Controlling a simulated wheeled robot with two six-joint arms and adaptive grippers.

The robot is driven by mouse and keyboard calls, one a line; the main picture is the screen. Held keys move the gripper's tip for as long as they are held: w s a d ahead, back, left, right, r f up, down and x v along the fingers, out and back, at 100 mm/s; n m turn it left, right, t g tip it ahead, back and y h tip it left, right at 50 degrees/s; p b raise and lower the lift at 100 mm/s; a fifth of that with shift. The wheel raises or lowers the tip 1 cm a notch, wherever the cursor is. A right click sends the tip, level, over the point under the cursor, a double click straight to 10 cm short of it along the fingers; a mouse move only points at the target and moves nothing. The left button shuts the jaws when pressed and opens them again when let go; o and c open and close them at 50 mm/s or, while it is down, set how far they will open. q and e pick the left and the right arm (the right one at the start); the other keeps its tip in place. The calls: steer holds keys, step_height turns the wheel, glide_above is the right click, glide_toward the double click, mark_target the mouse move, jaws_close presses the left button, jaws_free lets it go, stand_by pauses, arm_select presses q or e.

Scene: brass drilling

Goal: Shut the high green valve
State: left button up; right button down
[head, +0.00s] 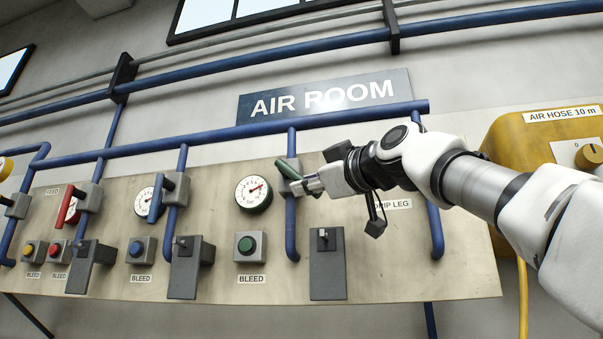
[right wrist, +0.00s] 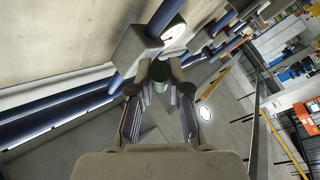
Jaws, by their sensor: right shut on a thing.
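The green valve handle (head: 287,171) sits on the third blue vertical pipe from the left of the gauges, just right of the green-rimmed gauge (head: 253,194). It looks tilted, with its upper end toward the left. My right gripper (head: 311,185) reaches in from the right and is shut on the handle. In the right wrist view the green handle's end (right wrist: 160,86) shows between the two fingers, and the rest of the handle is hidden. My left gripper is not in view.
A red valve handle (head: 68,203) and a blue valve handle (head: 156,198) are farther left on the board. Below are bleed buttons, including a green one (head: 248,246), and grey boxes (head: 327,264). A yellow air hose reel (head: 520,150) stands at the right.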

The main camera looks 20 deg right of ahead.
steer(key=shift+s+d+r+n+g+p, duration=0.1)
steer(key=shift+d+r+n+g+p, duration=0.15)
steer(key=shift+r+n+g+p, duration=0.5)
steer(key=shift+s+d+h, duration=0.15)
steer(key=shift+h, duration=0.15)
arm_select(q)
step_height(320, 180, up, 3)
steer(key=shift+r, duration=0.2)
arm_select(e)
steer(key=shift+f+g, duration=0.15)
steer(key=shift+g, duration=0.1)
steer(key=c, duration=1.1)
jaws_free()
steer(key=shift+f, duration=0.1)
steer(key=shift+w+d, duration=0.2)
steer(key=shift+w, duration=0.1)
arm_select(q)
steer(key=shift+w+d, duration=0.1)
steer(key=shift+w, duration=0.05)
arm_select(e)
steer(key=shift+s+a, duration=0.15)
steer(key=shift+s, duration=0.05)
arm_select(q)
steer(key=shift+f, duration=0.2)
